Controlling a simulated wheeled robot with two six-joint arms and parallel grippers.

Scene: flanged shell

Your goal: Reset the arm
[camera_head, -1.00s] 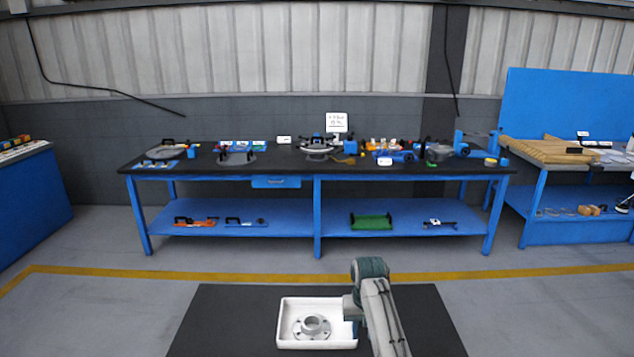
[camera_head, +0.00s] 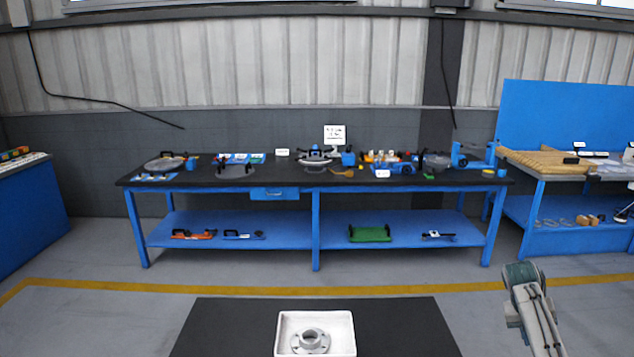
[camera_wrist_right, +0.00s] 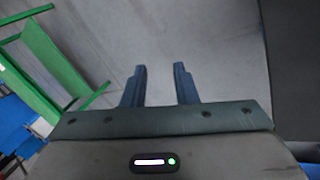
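My right arm (camera_head: 533,312) shows at the right of the head view, out past the right edge of the dark table. Its gripper fingers are not clearly seen there. In the right wrist view my right gripper (camera_wrist_right: 160,87) has its two fingers apart with nothing between them, over bare grey floor. A grey flanged part (camera_head: 310,340) lies in a white tray (camera_head: 345,318) on the dark table (camera_head: 220,325). My left gripper is not in view.
A long blue workbench (camera_head: 220,180) with tools and discs stands at the back, with a lower shelf (camera_head: 290,228). Another bench (camera_head: 570,170) is at the right. A green frame (camera_wrist_right: 40,60) shows in the wrist view. Floor (camera_head: 400,265) between table and workbench is clear.

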